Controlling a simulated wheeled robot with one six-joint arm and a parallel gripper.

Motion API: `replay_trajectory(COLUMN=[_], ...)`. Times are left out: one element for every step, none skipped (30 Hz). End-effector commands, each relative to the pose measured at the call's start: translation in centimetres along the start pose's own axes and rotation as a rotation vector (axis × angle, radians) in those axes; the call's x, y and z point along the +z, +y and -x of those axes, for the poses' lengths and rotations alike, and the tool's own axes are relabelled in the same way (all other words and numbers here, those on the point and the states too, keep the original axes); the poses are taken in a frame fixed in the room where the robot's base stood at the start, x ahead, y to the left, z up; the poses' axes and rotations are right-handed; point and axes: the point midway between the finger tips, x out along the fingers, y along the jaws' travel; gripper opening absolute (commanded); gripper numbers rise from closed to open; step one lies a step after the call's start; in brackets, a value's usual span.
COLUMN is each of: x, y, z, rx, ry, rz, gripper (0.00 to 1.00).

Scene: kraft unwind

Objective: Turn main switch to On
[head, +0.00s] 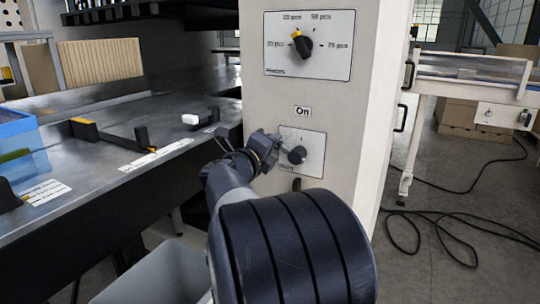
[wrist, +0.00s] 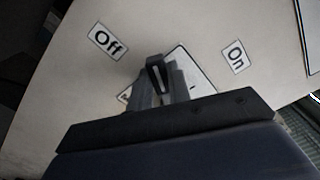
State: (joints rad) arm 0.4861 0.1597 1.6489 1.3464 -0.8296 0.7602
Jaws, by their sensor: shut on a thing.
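The main switch is a dark knob (head: 298,155) on a pale plate (head: 315,143) on the front of the white cabinet. An On label (head: 302,111) sits above the plate in the head view. In the wrist view the knob (wrist: 157,74) has a light line and stands between the Off label (wrist: 107,42) and the On label (wrist: 235,57), tilted slightly toward Off. My gripper (head: 279,145) reaches it from the left. It is shut on the knob, with a finger on each side in the wrist view (wrist: 160,82). The gripper hides part of the plate.
A selector dial (head: 302,43) with a yellow mark sits higher on the cabinet. A metal bench (head: 100,165) with a blue bin (head: 20,145) lies left. A grey bin (head: 160,275) stands below. Black cables (head: 450,220) lie on the floor at the right.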

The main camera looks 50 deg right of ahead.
Motion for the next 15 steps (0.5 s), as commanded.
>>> replay_trajectory(x=[-0.1,-0.2,-0.2,-0.2,-0.2,-0.3,-0.3,-0.4,-0.5,-0.6,-0.6,-0.7,-0.8,-0.8,-1.0], y=[-0.1,-0.3,-0.5,-0.7,-0.9,-1.1,-1.3,-1.5,-1.7,-1.9,-2.1,-2.3,-2.5,-2.6,-2.9], z=[0.0,0.0,0.0,0.0,0.0,0.0,0.0,0.0,0.0,0.0,0.0,0.0,0.0,0.0,0.0], rx=[-0.001,0.0,-0.001,0.0,0.0,0.0,0.0,-0.001,-0.001,-0.001,-0.001,0.0,0.0,0.0,0.0], ry=[0.0,0.0,0.0,-0.001,0.0,0.0,0.0,0.0,0.001,0.001,0.0,0.0,0.0,0.0,0.001], rz=[-0.048,-0.078,-0.115,-0.144,-0.172,-0.21,-0.239,-0.267,-0.306,-0.334,-0.363,-0.401,-0.429,-0.457,-0.495], gripper=[0.0,0.0,0.0,0.0,0.0,0.0,0.0,0.0,0.0,0.0,0.0,0.0,0.0,0.0,0.0])
